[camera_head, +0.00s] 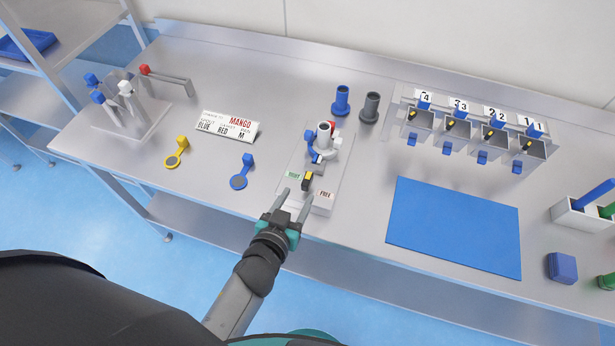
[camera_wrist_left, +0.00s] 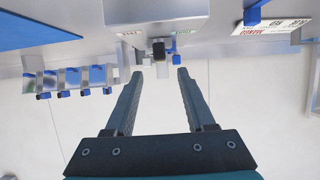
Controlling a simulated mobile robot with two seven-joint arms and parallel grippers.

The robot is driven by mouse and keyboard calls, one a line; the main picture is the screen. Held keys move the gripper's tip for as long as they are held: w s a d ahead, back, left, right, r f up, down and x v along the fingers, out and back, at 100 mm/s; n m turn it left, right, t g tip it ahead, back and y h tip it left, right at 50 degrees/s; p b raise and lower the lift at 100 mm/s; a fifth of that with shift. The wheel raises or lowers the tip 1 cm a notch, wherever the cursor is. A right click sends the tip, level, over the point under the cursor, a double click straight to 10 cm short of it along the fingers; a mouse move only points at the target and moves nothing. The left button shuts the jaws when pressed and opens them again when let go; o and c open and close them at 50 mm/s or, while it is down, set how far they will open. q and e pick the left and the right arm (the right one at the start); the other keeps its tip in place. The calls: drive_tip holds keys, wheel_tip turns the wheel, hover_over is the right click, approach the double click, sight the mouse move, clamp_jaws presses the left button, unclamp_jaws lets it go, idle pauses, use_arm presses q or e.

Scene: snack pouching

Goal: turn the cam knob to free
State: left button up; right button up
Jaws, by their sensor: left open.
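The cam knob (camera_head: 307,182) is a small black block with a yellow mark, at the front end of the grey clamp fixture (camera_head: 318,163). A green-lettered label (camera_head: 292,176) is to its left and the FREE label (camera_head: 325,196) to its right. I cannot tell which label the knob points to. My left gripper (camera_head: 296,200) is open and empty just in front of the knob. In the left wrist view the dark knob (camera_wrist_left: 158,49) shows beyond and between the open fingers (camera_wrist_left: 160,75), apart from them. My right gripper is not in view.
A blue-capped piece (camera_head: 241,175) and a yellow one (camera_head: 177,152) lie left of the fixture. A MANGO sign (camera_head: 231,127) stands behind them. A blue mat (camera_head: 455,228) lies to the right, with numbered bins (camera_head: 450,126) behind it. Blue and grey cylinders (camera_head: 370,107) stand behind the fixture.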

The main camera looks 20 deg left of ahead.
sight(306, 181)
use_arm(q)
drive_tip(key=b+x, duration=0.1)
drive_tip(key=x, duration=0.7)
drive_tip(key=shift+w+f, duration=0.2)
drive_tip(key=shift+w, duration=0.15)
clamp_jaws()
